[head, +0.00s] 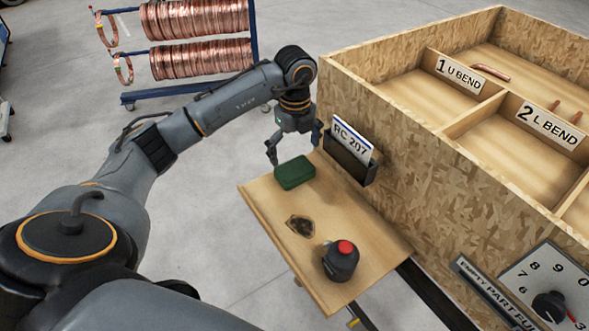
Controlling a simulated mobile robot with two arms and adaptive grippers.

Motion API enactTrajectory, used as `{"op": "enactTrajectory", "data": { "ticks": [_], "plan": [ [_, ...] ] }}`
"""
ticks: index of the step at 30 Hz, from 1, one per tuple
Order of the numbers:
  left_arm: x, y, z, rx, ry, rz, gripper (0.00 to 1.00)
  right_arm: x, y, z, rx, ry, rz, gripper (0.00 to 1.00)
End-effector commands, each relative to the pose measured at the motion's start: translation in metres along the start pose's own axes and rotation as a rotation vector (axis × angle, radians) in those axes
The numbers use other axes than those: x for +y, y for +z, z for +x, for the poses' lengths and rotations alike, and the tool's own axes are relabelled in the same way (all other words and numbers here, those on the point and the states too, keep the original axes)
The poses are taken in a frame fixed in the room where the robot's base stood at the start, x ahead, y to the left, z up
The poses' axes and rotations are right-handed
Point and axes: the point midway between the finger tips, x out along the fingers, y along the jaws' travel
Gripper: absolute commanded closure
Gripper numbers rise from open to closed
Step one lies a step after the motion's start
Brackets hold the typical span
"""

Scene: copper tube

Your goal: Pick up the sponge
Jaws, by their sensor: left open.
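The sponge (295,172) is a dark green block lying flat near the far end of a small wooden shelf (272,207). My left gripper (293,148) is open and hangs just above and behind the sponge. One finger is at the left of the sponge's far side and the other is to the right, near the box wall. Nothing shows between the fingers. I cannot tell whether a finger touches the sponge. My right gripper is not in view.
A card holder marked RC 207 (352,146) juts from the large chipboard box (420,180) close to the gripper. Copper coils (200,58) stand behind.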

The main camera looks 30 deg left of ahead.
Motion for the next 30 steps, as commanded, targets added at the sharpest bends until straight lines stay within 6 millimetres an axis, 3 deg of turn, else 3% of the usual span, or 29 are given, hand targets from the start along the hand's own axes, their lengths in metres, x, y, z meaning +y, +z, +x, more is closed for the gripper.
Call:
{"op": "enactTrajectory", "data": {
  "ticks": [5, 9, 15, 22, 27, 30],
  "plan": [
    [0.000, 0.001, 0.010, 0.001, 0.003, -0.001, 0.00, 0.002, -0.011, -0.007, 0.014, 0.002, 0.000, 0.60],
    [0.000, 0.005, 0.030, 0.003, 0.005, -0.001, 0.00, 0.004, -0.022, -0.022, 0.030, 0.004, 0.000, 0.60],
    [-0.001, 0.006, 0.054, 0.000, 0.000, 0.000, 0.00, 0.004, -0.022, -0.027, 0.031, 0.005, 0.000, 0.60],
    [-0.002, 0.006, 0.057, -0.001, -0.001, 0.000, 0.00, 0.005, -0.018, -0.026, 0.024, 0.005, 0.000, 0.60],
    [-0.002, 0.006, 0.057, -0.001, -0.001, 0.000, 0.22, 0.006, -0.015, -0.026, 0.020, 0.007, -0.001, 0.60],
    [-0.002, 0.006, 0.057, -0.001, -0.001, 0.000, 0.22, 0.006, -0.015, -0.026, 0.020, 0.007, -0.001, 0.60]
  ]
}}
